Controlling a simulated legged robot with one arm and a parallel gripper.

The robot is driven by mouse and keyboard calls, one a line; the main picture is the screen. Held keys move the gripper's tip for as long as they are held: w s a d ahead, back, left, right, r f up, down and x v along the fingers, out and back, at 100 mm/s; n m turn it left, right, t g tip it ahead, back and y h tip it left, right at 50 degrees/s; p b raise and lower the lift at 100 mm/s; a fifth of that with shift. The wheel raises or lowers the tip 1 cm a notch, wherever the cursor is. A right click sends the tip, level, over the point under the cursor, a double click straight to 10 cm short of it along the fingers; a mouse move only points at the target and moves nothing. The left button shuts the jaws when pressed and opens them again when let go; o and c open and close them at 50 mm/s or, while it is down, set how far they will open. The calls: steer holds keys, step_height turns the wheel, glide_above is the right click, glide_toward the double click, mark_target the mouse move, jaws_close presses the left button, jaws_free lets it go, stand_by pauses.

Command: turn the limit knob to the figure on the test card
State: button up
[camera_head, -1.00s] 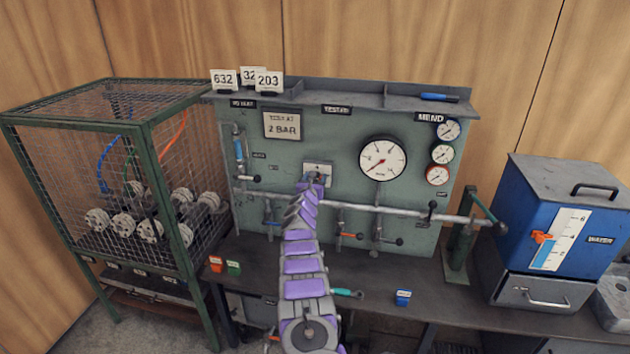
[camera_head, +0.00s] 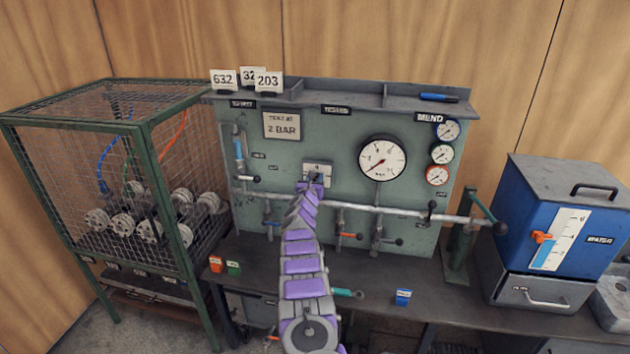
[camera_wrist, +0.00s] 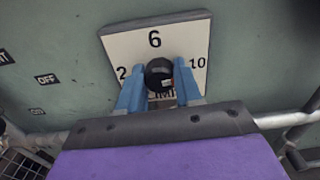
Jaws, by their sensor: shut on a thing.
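The limit knob (camera_wrist: 158,72) is black and round, on a white plate (camera_wrist: 110,42) marked 2 at left, 6 at top and 10 at right. My gripper (camera_wrist: 160,78) has its two blue fingers on either side of the knob and is shut on it. I cannot tell which figure the knob points to. In the head view the plate (camera_head: 318,166) sits on the green panel, with my gripper (camera_head: 313,181) at its lower part and covering most of the knob. The test card (camera_head: 282,126) at upper left of the panel reads "TEST AT 2 BAR".
A large gauge (camera_head: 382,160) is right of the plate. A grey pipe (camera_head: 385,209) and several valve levers cross the panel below. A mesh cage (camera_head: 120,180) stands left. A blue water tank (camera_head: 560,235) stands right on the bench.

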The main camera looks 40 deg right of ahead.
steer(key=shift+n, duration=0.3)
steer(key=shift+a+f+n+p, duration=0.1)
steer(key=shift+f+n+p, duration=0.15)
steer(key=shift+n, duration=5.6)
steer(key=shift+a+f+n+p, duration=0.2)
steer(key=shift+n+p, duration=0.1)
steer(key=shift+n, duration=5.6)
steer(key=shift+a+f+n+p, duration=0.1)
steer(key=shift+f+n+p, duration=0.15)
steer(key=shift+n, duration=5.6)
steer(key=shift+d+r, duration=0.1)
